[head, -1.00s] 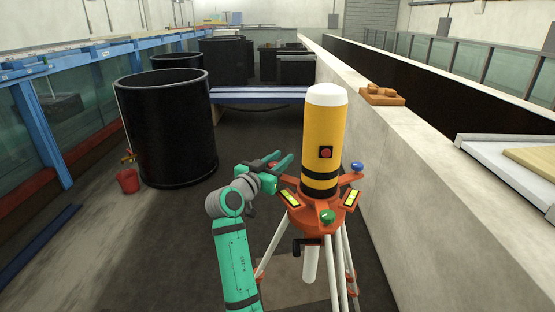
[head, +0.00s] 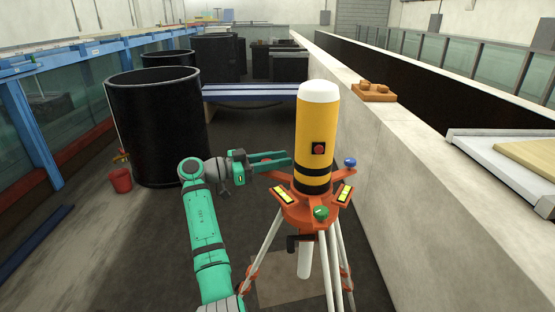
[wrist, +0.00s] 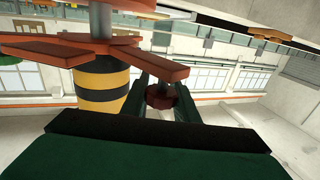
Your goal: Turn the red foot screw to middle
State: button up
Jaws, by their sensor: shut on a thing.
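The yellow cylinder (head: 315,136) with black bands and a white cap stands upright on the orange tripod head (head: 307,212). The red foot screw (wrist: 161,97) shows in the wrist view as a dark red knob between my green fingers. In the head view my gripper (head: 275,160) reaches the left side of the tripod head and hides this screw. My gripper is shut on the red foot screw. The green foot screw (head: 321,212) faces the front, and the blue foot screw (head: 350,162) is at the right. Its setting cannot be read.
Two yellow-green level vials (head: 283,194) and (head: 344,194) sit on the tripod head. The white tripod legs (head: 328,272) spread below it. A concrete wall (head: 390,170) runs close on the right. A black tank (head: 155,125) and a red bucket (head: 120,180) stand left.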

jog(key=shift+d+g, duration=0.1)
jog(key=shift+g, duration=0.2)
jog(key=o, duration=1.1)
jog(key=shift+c, duration=0.2)
jog(key=v, duration=1.1)
jog(key=shift+d+f, duration=0.1)
jog(key=shift+f, duration=0.05)
